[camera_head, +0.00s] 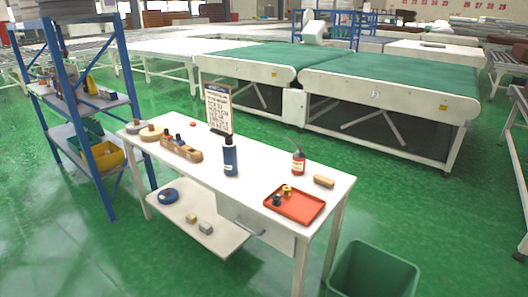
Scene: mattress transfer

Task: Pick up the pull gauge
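No item in view can be made out for certain as the pull gauge. A white workbench (262,163) holds several small things. A red tray (306,214) at its right end holds a small dark item (277,200) and a small yellow-and-dark item (287,190). A wooden holder (190,154) with small dark items stands towards the left end. Neither of my grippers is in view.
The bench also holds a dark blue bottle (230,160), a red can with a spout (298,163), a brown block (324,181) and a sign (218,108). A blue shelf rack (92,147) stands left, a green bin (374,272) at front right. Conveyors lie behind.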

